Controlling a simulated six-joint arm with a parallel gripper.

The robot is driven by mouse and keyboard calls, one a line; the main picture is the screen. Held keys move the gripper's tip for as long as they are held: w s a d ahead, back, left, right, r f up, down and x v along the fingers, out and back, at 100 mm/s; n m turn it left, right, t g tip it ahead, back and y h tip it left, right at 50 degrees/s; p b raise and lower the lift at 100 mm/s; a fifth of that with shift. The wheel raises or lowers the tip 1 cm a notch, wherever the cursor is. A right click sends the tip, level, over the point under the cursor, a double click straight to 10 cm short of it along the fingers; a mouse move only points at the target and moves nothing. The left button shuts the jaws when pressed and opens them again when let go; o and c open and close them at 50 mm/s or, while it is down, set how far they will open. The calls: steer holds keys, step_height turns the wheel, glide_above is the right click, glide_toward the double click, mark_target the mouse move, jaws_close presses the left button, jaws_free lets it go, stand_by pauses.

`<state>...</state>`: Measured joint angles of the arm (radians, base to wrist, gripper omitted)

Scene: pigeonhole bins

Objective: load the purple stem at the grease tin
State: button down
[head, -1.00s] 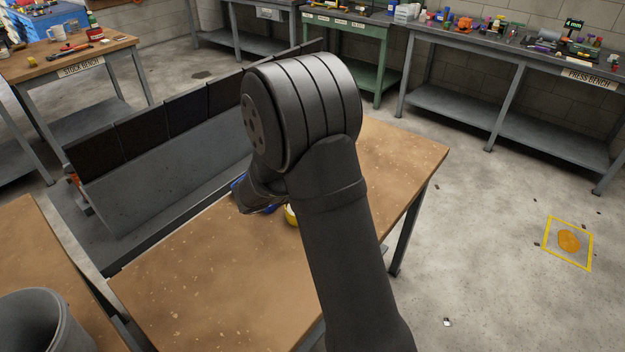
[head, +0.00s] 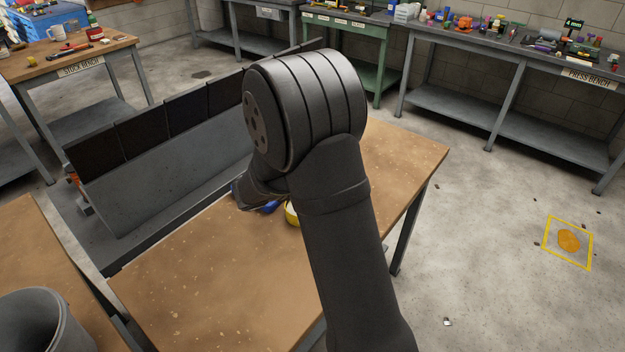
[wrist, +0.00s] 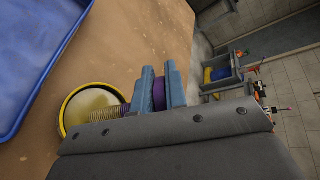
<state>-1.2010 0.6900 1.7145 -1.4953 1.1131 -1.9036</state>
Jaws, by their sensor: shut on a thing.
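My gripper (wrist: 161,76) has blue fingers and is shut on the purple stem (wrist: 159,94) in the wrist view. A ribbed, threaded tan end of the stem sticks out to the left, towards the grease tin. The grease tin (wrist: 88,106) is a round yellow tin with pale yellowish grease inside, open at the top. The threaded end overlaps the tin's right rim in this view; I cannot tell whether it touches. In the head view my arm hides the stem and fingers, and only a sliver of the tin (head: 291,214) shows.
A blue tray (wrist: 28,62) lies beside the tin, and a bit of blue (head: 269,207) shows by my wrist in the head view. A grey rack with dark panels (head: 165,190) stands along the table's left side. The wooden tabletop (head: 215,285) is clear in front.

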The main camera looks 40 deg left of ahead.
steer(key=shift+r, duration=3.05)
steer(key=shift+w+d, duration=0.15)
steer(key=shift+w, duration=0.1)
steer(key=w+d+f+m+h, duration=0.1)
steer(key=w+d, duration=1.6)
steer(key=d, duration=0.3)
steer(key=w+d+f, duration=0.1)
steer(key=d+f, duration=0.1)
steer(key=d, duration=1)
steer(key=w+d+f+m+h, duration=0.1)
steer(key=d+f, duration=0.2)
steer(key=d, duration=0.8)
steer(key=shift+d+g+h, duration=0.3)
steer(key=shift+d, duration=0.05)
